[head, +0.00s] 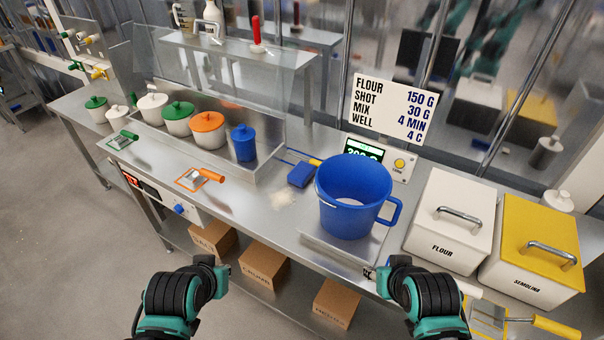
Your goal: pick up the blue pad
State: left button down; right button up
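The blue pad (301,175) is a small flat blue block on the steel counter, just left of the large blue jug (344,200). A yellow piece (315,162) lies against its far side, and a thin blue rod lies behind it. My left gripper (222,278) is low in the head view, in front of the counter, to the left of and nearer than the pad. My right gripper (372,274) is at the counter's front edge below the jug. Both are apart from the pad. Their fingers are too small and turned to show whether they are open.
The jug stands on a scale plate (318,252) right of the pad. Pale powder (282,199) lies in front of the pad. Lidded pots, including a blue one (243,145), stand left behind glass. The flour bin (450,222) and semolina bin (535,250) fill the right.

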aim_at(301, 174)
jog(key=i+j+z, duration=0.15)
jog(key=z, duration=0.2)
jog(key=i+j+z, duration=0.15)
jog(key=j+z, duration=0.6)
jog(key=i+j+z, duration=0.1)
jog(key=j+z, duration=0.3)
